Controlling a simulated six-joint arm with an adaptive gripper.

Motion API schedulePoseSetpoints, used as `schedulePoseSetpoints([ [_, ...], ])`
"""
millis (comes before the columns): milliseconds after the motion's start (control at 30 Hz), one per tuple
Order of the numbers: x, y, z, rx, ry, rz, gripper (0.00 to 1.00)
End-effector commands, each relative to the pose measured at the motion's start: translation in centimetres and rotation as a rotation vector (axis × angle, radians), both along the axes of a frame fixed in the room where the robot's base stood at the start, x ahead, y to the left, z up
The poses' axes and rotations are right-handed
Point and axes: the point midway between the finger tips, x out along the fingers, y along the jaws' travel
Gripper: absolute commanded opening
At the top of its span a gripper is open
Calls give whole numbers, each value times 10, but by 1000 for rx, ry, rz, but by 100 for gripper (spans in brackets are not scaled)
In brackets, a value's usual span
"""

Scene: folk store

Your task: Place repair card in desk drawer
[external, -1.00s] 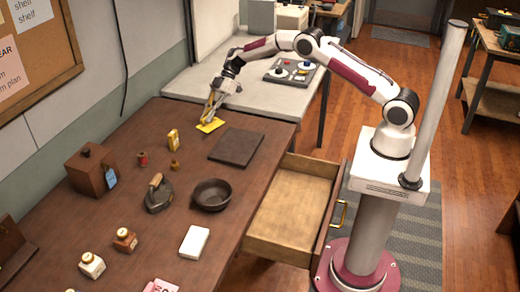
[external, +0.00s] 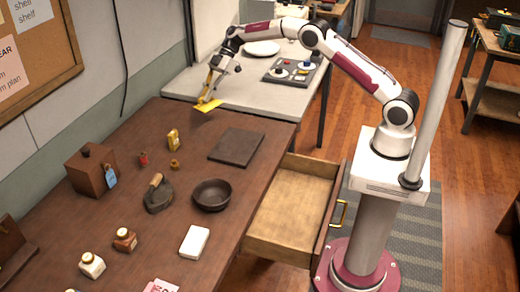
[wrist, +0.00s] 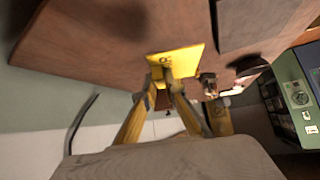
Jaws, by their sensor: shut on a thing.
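The yellow repair card (external: 208,105) is pinched at one edge in my gripper (external: 206,97), which is shut on it. They hang above the far end of the brown desk (external: 150,225). In the wrist view the card (wrist: 182,62) spreads out flat beyond the fingertips (wrist: 168,82), with a dark mark on its face. The desk drawer (external: 290,208) is pulled open at the desk's right side and looks empty inside. It lies to the right of and nearer than my gripper.
A dark flat mat (external: 236,146) lies on the desk between card and drawer. A black bowl (external: 211,194), an iron (external: 158,195), a wooden box (external: 91,172) and a white block (external: 194,241) stand on the desk. A grey counter (external: 250,92) adjoins behind.

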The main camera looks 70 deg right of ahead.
Motion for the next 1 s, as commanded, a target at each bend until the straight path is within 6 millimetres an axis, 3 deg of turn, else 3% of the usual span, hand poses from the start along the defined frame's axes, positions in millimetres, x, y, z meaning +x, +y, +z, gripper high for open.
schedulePoseSetpoints([
  [667, 0, 0, 1, 0, -1, 1, 0],
  [1000, 0, 0, 28, -1, -3, 1, 0],
])
